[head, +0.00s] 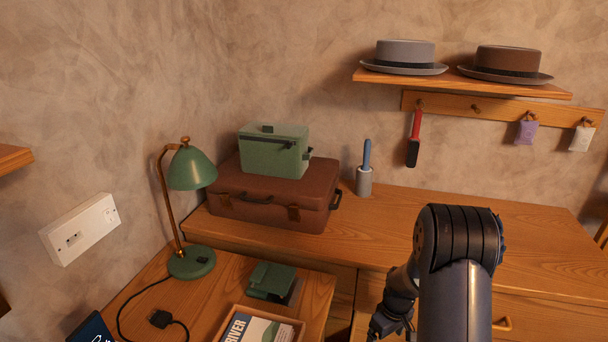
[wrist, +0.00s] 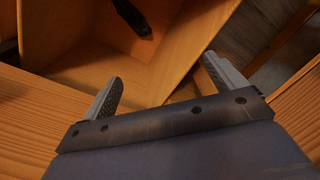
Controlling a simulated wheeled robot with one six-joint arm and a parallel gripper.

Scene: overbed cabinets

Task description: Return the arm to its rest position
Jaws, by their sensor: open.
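My gripper (wrist: 166,86) shows in the wrist view with its two grey fingers spread apart and nothing between them. Beyond the fingers is a wooden box-like space (wrist: 120,70), open toward the camera, which may be a drawer or compartment. A dark elongated object (wrist: 132,16) is in its upper part; I cannot tell what it is. In the head view my arm stands at the lower right in front of the wooden cabinet, bent downward. The gripper's fingertips are not clear there.
A brown suitcase (head: 270,200) with a green box (head: 273,152) on it stands on the cabinet top (head: 400,215). A green lamp (head: 192,168) stands at left. A grey holder (head: 364,182) stands near the wall. Hats (head: 404,54) rest on a shelf (head: 460,82). The cabinet top at right is clear.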

